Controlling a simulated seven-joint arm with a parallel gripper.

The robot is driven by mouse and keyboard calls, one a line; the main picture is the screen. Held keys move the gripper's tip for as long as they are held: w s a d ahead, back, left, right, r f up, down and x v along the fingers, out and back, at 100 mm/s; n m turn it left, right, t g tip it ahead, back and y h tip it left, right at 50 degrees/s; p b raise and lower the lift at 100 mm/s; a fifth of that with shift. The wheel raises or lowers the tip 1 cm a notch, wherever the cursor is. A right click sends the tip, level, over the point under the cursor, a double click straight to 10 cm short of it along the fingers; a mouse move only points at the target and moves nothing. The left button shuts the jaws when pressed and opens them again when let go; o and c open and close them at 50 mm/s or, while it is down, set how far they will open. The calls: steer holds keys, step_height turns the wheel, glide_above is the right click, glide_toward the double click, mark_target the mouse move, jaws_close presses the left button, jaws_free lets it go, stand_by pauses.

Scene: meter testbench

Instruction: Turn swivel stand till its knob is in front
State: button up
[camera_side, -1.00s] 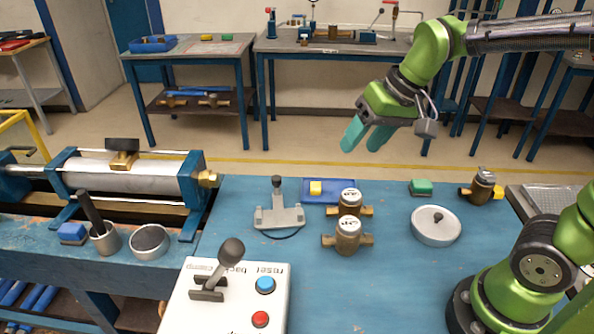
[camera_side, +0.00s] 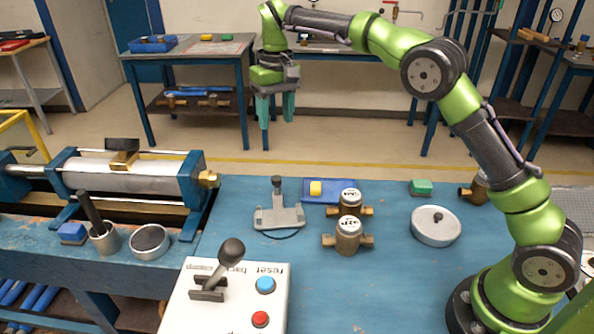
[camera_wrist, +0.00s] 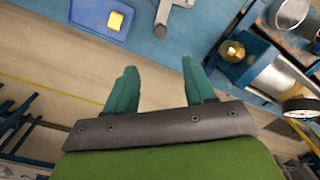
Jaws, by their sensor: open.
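The swivel stand (camera_side: 279,217) is a grey T-shaped piece over a dark round base on the blue table, left of the middle. Its dark knob (camera_side: 277,181) tops the upright at the far side of the stand in the side view. My gripper (camera_side: 277,130) is open and empty, fingers pointing down, raised above and apart from the stand. In the wrist view, my open fingers (camera_wrist: 158,68) show nothing between them but floor, and part of the grey stand (camera_wrist: 176,14) shows at the top edge.
Two brass meters (camera_side: 348,236) stand right of the stand. A blue tray with a yellow block (camera_side: 316,188) lies behind them. A round grey dish (camera_side: 436,226) sits further right. A control box with a lever (camera_side: 232,250) is in front, and a cylinder rig (camera_side: 130,175) at left.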

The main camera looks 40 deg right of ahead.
mark_target(276, 177)
steer(key=f, duration=1.6)
steer(key=shift+a+f, duration=0.1)
steer(key=shift+a, duration=0.2)
jaws_close()
